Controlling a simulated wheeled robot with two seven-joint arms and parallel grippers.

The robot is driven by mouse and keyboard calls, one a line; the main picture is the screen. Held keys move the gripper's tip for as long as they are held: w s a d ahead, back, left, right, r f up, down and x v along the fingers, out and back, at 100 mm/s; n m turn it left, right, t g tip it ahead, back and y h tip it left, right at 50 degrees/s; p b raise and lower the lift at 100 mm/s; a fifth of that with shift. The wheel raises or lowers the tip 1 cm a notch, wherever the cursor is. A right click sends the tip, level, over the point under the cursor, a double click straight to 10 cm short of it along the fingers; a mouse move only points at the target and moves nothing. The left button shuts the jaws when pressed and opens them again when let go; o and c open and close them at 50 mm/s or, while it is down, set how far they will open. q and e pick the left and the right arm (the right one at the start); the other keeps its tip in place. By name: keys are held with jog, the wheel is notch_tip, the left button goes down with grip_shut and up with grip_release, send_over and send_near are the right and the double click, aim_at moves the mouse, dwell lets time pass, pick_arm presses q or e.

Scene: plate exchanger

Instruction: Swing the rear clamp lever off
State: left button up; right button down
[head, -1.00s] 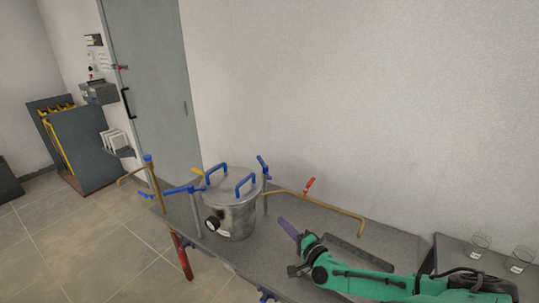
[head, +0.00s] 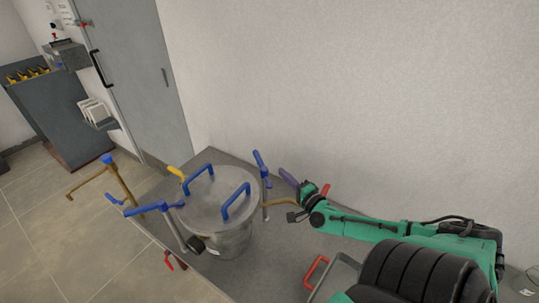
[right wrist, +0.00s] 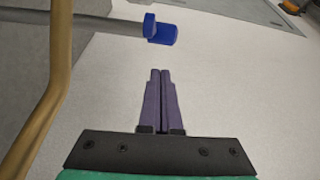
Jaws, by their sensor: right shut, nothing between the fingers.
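A steel pot (head: 228,235) with a lid (head: 212,190) and two blue lid handles stands on the grey table. A blue clamp lever (head: 260,165) stands up on a post at the pot's rear right. A blue lever end (right wrist: 162,32) on a grey rod shows in the right wrist view, ahead of the fingers. My right gripper (head: 283,173) has purple fingers, closed together and empty, just right of the rear lever with a small gap. The fingers show in the right wrist view (right wrist: 160,72) too. A second blue clamp lever (head: 150,209) is at the front left. My left gripper is not in view.
A brass pipe (head: 280,203) with a red handle (head: 325,190) runs behind my right gripper; a brass pipe (right wrist: 45,95) crosses the left of the wrist view. A yellow handle (head: 176,172) sits behind the lid. A red-handled item (head: 316,271) lies at the front right. The wall bounds the rear.

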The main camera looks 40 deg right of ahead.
aim_at(262, 166)
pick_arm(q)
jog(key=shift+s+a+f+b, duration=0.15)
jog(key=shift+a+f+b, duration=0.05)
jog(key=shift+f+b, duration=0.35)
pick_arm(e)
jog(key=w, duration=0.8)
jog(key=shift+w+d+r, duration=0.2)
jog(key=shift+w, duration=0.1)
pick_arm(q)
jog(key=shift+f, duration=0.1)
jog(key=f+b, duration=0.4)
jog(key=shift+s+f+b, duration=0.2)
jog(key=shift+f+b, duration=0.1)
jog(key=shift+b, duration=0.05)
pick_arm(e)
jog(key=n+y, duration=0.1)
jog(key=a+y, duration=0.1)
jog(key=y, duration=0.1)
jog(key=shift+w+f+n, duration=0.2)
jog(key=shift+w+n, duration=0.2)
